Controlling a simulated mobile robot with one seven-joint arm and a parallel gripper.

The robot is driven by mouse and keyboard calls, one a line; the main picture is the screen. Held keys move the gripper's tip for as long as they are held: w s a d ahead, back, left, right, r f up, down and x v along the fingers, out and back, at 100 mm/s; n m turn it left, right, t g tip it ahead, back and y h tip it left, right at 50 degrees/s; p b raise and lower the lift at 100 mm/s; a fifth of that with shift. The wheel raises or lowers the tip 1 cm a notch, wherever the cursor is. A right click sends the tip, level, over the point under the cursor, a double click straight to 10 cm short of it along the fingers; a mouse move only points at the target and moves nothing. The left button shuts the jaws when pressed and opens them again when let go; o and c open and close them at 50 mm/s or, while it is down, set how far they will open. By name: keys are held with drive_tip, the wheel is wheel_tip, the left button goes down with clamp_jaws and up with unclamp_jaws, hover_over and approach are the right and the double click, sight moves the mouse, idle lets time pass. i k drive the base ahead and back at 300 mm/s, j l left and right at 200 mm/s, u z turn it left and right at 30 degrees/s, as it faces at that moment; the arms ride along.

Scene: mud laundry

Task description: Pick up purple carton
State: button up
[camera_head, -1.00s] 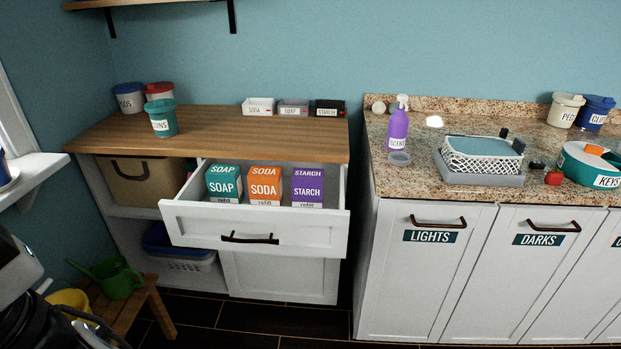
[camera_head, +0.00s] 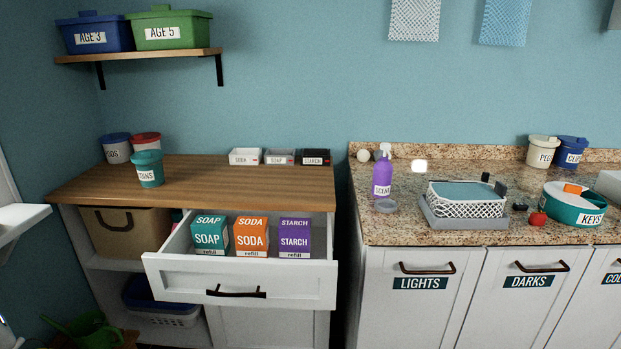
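The purple carton (camera_head: 295,238), labelled STARCH with a white refill strip at its base, stands upright in the open white drawer (camera_head: 238,279). It is the rightmost of three cartons. The orange SODA carton (camera_head: 251,236) stands to its left, with a gap between them. The teal SOAP carton (camera_head: 210,235) is at the far left, close beside the orange one. The drawer front hides little of the purple carton. My gripper is not in view.
The wooden counter (camera_head: 190,180) overhangs the drawer's back. On it are a teal canister (camera_head: 149,168) and small labelled trays (camera_head: 245,156). A granite counter (camera_head: 410,225) with a purple bottle (camera_head: 382,172) stands to the right, past a dark gap. A wall shelf (camera_head: 140,54) is at upper left.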

sight(294, 234)
drive_tip(key=i+l+u, duration=0.35)
drive_tip(key=l, duration=0.25)
drive_tip(key=i+l+u, duration=0.15)
drive_tip(key=l, duration=0.2)
drive_tip(key=i+l+u, duration=0.15)
drive_tip(key=l, duration=0.25)
drive_tip(key=i+l+u, duration=0.15)
drive_tip(key=l, duration=0.2)
drive_tip(key=i+l+u, duration=0.3)
drive_tip(key=i+l, duration=0.4)
